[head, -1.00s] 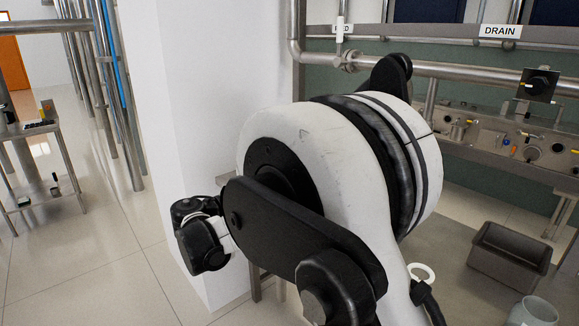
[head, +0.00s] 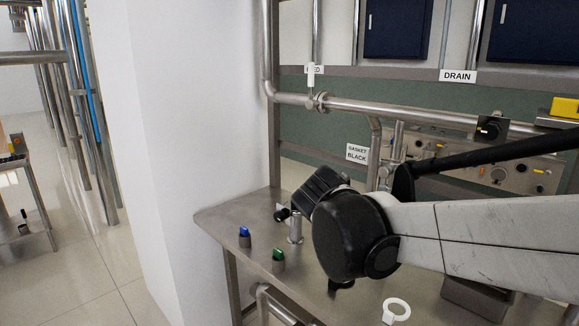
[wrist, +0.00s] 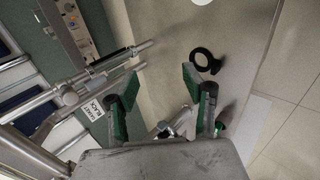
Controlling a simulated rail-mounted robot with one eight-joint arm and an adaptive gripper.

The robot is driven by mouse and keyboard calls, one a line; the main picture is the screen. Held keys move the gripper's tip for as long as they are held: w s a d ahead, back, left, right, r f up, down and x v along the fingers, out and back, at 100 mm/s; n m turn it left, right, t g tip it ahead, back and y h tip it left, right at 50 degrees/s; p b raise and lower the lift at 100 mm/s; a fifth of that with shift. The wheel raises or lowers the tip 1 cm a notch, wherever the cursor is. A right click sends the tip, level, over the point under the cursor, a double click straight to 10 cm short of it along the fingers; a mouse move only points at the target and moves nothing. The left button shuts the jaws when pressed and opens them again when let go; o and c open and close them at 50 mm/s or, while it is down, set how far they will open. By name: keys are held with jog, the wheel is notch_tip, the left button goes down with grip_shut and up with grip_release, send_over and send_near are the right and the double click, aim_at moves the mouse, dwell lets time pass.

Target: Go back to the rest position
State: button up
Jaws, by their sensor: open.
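In the wrist view my gripper (wrist: 160,82) has its two green-padded fingers spread apart with nothing between them. It is above the steel bench (wrist: 165,30). A black ring with a tab (wrist: 205,61) lies on the bench beyond the right finger, apart from it. In the head view my arm reaches in from the right over the steel bench (head: 222,217), its black wrist end near the bench's middle. The fingers cannot be made out clearly there.
A blue-topped knob (head: 244,236) and a green-topped knob (head: 278,258) stand on the bench. A white ring (head: 397,311) is at its front. Pipes (head: 400,112) and a control panel (head: 515,175) are behind. A white pillar (head: 185,130) stands left.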

jog(key=s+d+m+y+p, duration=0.1)
jog(key=s+m+y, duration=0.1)
jog(key=s, duration=0.4)
jog(key=s+d+f+m+y+p, duration=0.1)
jog(key=s+m+y, duration=0.1)
jog(key=s+m, duration=0.2)
jog(key=s+d+m+y+p, duration=0.2)
jog(key=s+m, duration=0.1)
jog(key=s, duration=0.6)
jog(key=shift+s+f+m, duration=0.15)
jog(key=shift+s+m, duration=0.15)
jog(key=shift+s, duration=0.1)
